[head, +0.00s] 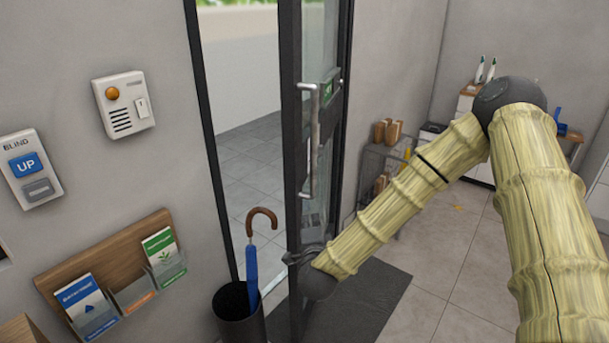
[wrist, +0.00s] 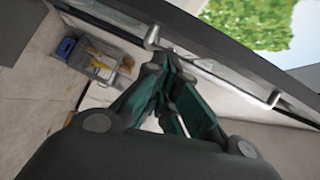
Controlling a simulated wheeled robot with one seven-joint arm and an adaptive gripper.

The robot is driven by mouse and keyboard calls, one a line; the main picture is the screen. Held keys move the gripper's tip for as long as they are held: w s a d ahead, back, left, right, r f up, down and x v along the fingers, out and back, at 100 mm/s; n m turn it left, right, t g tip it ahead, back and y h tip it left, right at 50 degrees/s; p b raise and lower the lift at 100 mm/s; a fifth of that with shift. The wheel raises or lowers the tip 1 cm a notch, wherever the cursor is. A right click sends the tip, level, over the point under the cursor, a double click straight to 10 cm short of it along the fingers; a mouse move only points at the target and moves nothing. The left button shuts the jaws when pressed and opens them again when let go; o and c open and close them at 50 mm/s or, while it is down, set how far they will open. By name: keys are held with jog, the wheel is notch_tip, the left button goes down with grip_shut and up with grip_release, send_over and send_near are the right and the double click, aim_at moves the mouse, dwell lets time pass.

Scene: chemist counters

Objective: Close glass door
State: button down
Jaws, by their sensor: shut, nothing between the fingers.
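The glass door (head: 291,155) has a dark frame and stands open in the doorway, seen nearly edge-on in the head view. Its upright metal handle (head: 314,140) is on the near side. In the wrist view the dark door frame (wrist: 225,45) runs diagonally, with the pale handle (wrist: 272,98) along it. My gripper (head: 298,256) is low by the door's edge, below the handle. In the wrist view my gripper's dark green fingers (wrist: 163,62) are together and empty, close to the door; whether they touch it I cannot tell.
A dark umbrella bin (head: 238,317) with a blue umbrella (head: 252,270) stands left of the door near my gripper. A dark mat (head: 375,300) lies on the floor. A wire rack (head: 378,165) with boxes stands behind my arm. Left wall panels and a leaflet holder are clear of it.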

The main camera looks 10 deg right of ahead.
notch_tip(320, 180, up, 6)
jog(key=w+d+m+h, duration=0.2)
jog(key=m, duration=0.1)
jog(key=w+p, duration=0.5)
jog(key=w, duration=0.6)
jog(key=shift+w+a+t+p, duration=0.15)
jog(key=shift+w+t+p, duration=0.05)
jog(key=shift+t+p, duration=0.2)
jog(key=shift+f, duration=0.1)
jog(key=shift+a, duration=0.1)
